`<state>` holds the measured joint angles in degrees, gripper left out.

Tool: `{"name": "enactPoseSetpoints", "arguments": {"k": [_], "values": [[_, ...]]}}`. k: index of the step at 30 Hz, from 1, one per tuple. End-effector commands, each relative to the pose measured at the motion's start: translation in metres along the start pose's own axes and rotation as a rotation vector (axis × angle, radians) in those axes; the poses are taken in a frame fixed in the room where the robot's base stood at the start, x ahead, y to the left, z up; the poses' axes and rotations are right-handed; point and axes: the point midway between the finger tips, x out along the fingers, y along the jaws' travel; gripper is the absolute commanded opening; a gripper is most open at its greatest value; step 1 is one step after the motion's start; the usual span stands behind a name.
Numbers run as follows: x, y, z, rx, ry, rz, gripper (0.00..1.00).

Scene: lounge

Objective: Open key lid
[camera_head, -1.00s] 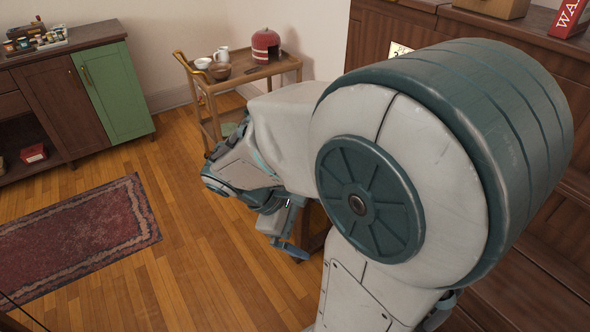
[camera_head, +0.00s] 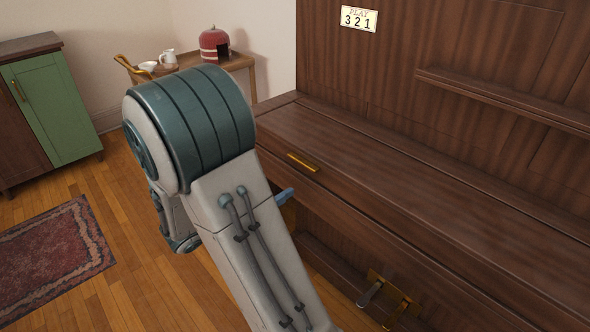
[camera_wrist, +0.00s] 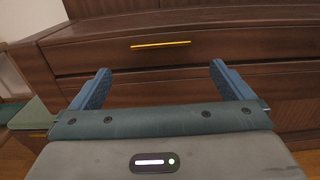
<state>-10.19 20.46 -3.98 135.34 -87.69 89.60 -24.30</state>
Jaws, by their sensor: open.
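The key lid (camera_head: 390,195) is the long dark brown wooden cover on the front of an upright piano, and it is closed. A brass handle (camera_head: 302,162) sits near its left end. In the wrist view the handle (camera_wrist: 160,45) is a thin horizontal bar on the lid's front (camera_wrist: 215,47), ahead of and above my fingertips. My gripper (camera_wrist: 160,80) is open and empty, with its blue fingers spread to either side below the handle and apart from it. In the head view my arm hides most of the gripper; one blue finger shows (camera_head: 285,194).
Brass pedals (camera_head: 388,294) stick out low at the front. A wooden trolley (camera_head: 238,62) with dishes stands beyond the piano. A green-doored cabinet (camera_head: 55,105) and a rug (camera_head: 55,255) are at left.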

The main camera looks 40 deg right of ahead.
Motion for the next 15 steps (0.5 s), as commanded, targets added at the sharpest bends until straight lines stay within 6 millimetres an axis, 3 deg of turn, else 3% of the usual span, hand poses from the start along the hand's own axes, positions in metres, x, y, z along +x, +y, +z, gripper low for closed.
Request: {"name": "enactPoseSetpoints", "arguments": {"k": [6, 15], "values": [[0.049, -0.002, -0.002, 0.001, 0.000, -0.006, 1.00], [0.087, -0.001, -0.001, 0.002, 0.001, -0.002, 1.00]]}}
